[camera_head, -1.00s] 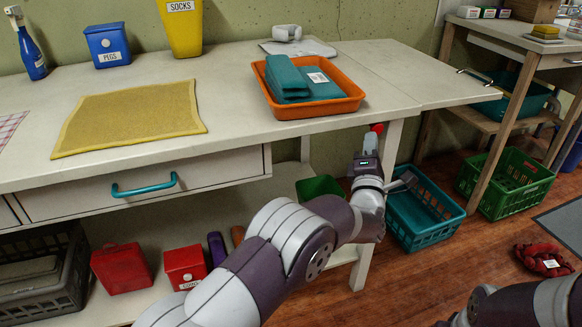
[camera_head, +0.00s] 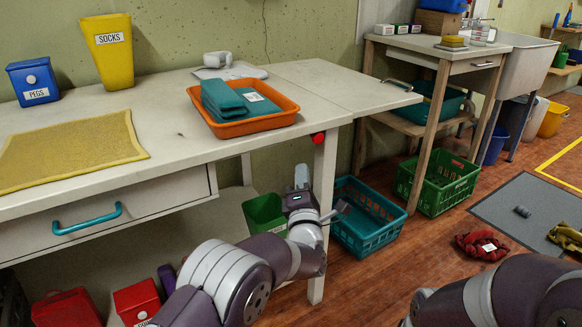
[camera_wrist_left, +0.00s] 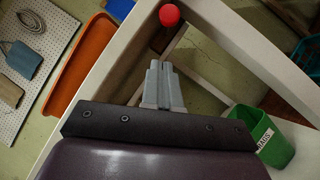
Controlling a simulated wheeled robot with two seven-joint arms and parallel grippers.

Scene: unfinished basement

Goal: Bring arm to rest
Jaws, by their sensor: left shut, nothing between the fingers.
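My left gripper (camera_head: 301,178) is in front of the table's right end, below the tabletop and close to the table leg. In the left wrist view its two grey fingers (camera_wrist_left: 161,72) are together with nothing between them. The left arm comes up from the bottom of the head view, bent at the elbow. My right arm shows at the lower right of the head view, but its gripper is out of the picture.
The white table (camera_head: 165,105) bears an orange tray (camera_head: 258,125) with teal cloths. A red knob (camera_head: 318,138) is at its edge. A green bin (camera_head: 265,212), a teal crate (camera_head: 362,236) and a green crate (camera_head: 440,190) are low down. A red cloth bundle (camera_head: 481,245) lies on the floor.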

